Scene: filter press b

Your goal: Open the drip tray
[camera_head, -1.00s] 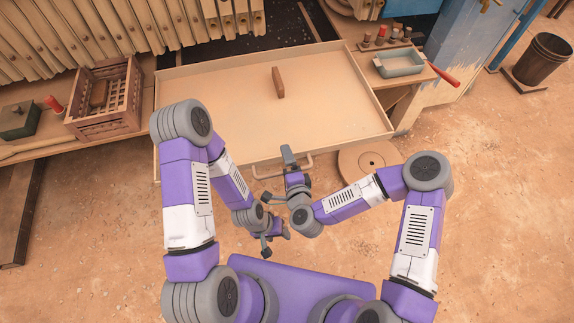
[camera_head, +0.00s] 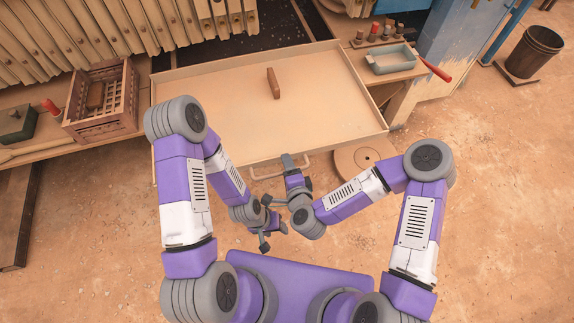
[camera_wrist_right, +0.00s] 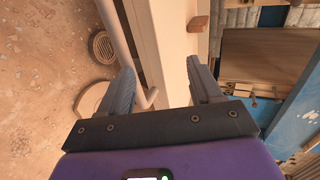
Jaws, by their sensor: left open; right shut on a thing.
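The drip tray (camera_head: 225,125) is a wide, shallow pale-tan tray below the row of upright plates, with a bar handle (camera_head: 262,174) on its front wall. In the right wrist view, the tray's front wall (camera_wrist_right: 172,45) runs between my right gripper's fingers (camera_wrist_right: 160,88), with the handle bar (camera_wrist_right: 117,30) beside the left finger. My right gripper (camera_head: 288,160) is shut on the tray's front at the handle; the exact contact is hard to see. My left gripper (camera_head: 274,222) is open and empty, nearer my body and close to the right wrist.
A brown block (camera_head: 273,83) stands in the tray. A slatted crate (camera_head: 102,128) and a green box (camera_head: 15,124) are at left. A grey basin (camera_head: 391,60) and a red-handled tool (camera_head: 434,68) are at right. A round disc (camera_head: 365,160) lies on the open ground near the tray's right corner.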

